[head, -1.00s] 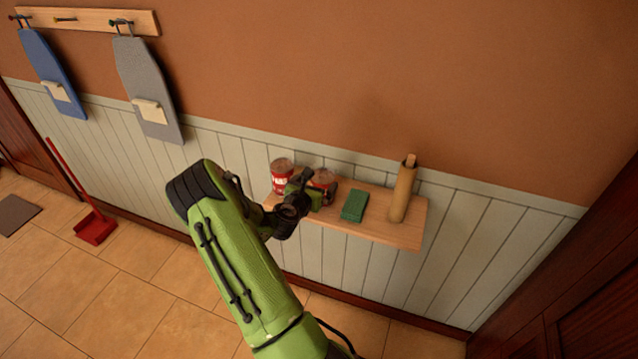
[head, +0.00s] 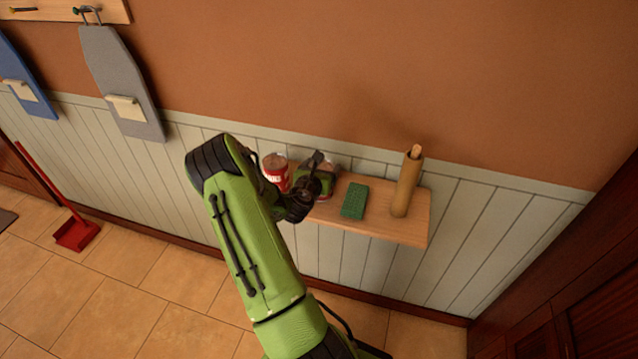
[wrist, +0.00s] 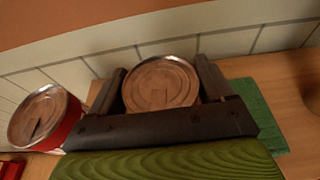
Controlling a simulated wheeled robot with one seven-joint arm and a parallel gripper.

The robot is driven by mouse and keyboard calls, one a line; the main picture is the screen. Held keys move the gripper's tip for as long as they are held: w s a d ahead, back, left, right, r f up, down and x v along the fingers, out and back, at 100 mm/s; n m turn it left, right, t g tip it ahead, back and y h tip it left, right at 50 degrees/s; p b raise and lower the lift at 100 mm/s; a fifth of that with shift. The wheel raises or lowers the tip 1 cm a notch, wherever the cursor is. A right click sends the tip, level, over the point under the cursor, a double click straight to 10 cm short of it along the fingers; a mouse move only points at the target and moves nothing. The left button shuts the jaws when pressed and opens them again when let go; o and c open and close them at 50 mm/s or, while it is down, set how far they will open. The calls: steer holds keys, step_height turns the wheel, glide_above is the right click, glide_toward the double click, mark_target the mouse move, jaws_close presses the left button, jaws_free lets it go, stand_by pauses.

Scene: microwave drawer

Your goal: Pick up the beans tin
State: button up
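Two tins stand on the wooden shelf. The left tin (head: 275,172) has a red label with white lettering; its metal lid and red side also show in the wrist view (wrist: 42,118). The right tin (wrist: 162,84) shows mainly its round metal lid in the wrist view, and the arm and gripper mostly cover it in the head view. My gripper (wrist: 162,62) has one finger on each side of the right tin, very close to its rim, and looks open. Whether the fingers touch it is hard to see. The tins' label words are not clearly readable.
A green sponge (head: 354,200) lies on the shelf (head: 385,226) just right of the gripper. A tan cylinder (head: 406,186) stands farther right. The panelled wall (head: 460,240) is close behind. The left tin is close beside the gripper.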

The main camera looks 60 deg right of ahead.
steer(key=shift+f, duration=0.15)
steer(key=c, duration=0.7)
step_height(320, 180, up, 28)
steer(key=p, duration=0.6)
steer(key=shift+p, duration=0.4)
